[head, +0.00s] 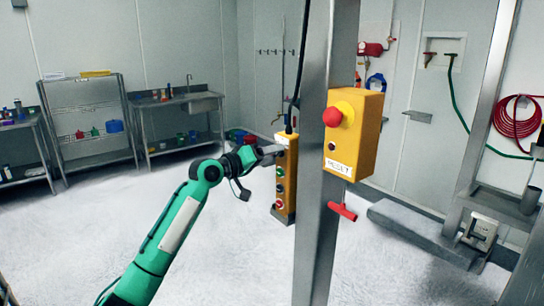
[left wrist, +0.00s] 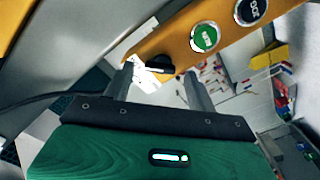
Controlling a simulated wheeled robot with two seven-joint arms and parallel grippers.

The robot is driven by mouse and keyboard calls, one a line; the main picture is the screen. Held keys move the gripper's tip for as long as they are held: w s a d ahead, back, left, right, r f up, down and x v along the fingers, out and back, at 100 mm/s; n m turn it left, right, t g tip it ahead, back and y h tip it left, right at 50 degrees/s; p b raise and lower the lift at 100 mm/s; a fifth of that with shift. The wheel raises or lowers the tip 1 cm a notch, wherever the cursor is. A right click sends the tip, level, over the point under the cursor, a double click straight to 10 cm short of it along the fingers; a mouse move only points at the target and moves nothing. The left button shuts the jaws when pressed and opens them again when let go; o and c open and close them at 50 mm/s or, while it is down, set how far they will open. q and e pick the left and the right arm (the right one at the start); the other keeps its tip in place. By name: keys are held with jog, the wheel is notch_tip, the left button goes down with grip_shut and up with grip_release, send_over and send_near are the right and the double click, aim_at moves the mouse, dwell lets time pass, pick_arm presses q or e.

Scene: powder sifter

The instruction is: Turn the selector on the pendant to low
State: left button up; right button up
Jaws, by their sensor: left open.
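The yellow pendant (head: 287,178) hangs upright on the left side of a metal post in the head view, with a column of round buttons. In the left wrist view the pendant (left wrist: 176,47) crosses the top at a slant. Its black selector knob (left wrist: 158,64) sits at the pendant's near end, beside a green button (left wrist: 204,37). My left gripper (head: 270,151) is at the pendant's upper part. In the left wrist view its open fingers (left wrist: 159,72) stand either side of the knob; I cannot tell whether they touch it. The selector's setting is not readable. My right gripper is out of view.
The metal post (head: 320,170) stands right beside the pendant. A yellow box (head: 360,140) with a red mushroom button (head: 333,117) is on its right side, with a red handle (head: 343,212) below. The floor to the left is clear up to the shelves (head: 88,125).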

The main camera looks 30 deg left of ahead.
pick_arm(q)
jog(key=b+v, duration=0.3)
jog(key=v, duration=0.9)
jog(key=shift+s+a, duration=0.2)
jog(key=shift+s, duration=0.15)
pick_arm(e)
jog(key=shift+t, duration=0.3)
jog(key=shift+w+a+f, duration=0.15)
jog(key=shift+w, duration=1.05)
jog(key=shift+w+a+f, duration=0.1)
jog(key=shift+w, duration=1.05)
pick_arm(q)
jog(key=shift+f, duration=0.1)
